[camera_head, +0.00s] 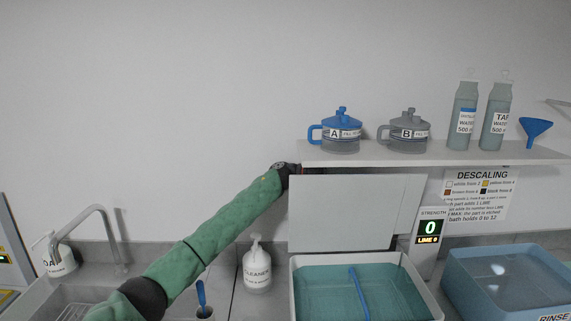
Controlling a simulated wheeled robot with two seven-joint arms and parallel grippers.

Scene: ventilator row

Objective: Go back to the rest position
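My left arm, in a green sleeve, reaches up from the lower left. Its dark gripper (291,169) is at the left end of the wall shelf (440,153), by the upper left corner of the upright grey-white lid panel (345,211). The fingertips are small and partly hidden there. I cannot tell whether they are open or shut, or whether they touch the panel or shelf. My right gripper is not in view.
Below the panel is a bath of teal liquid (325,294) with a blue rod (358,294). A blue rinse tub (510,285) stands right, a cleaner bottle (257,266) and a sink tap (105,232) left. Lidded jars and bottles (463,117) stand on the shelf.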

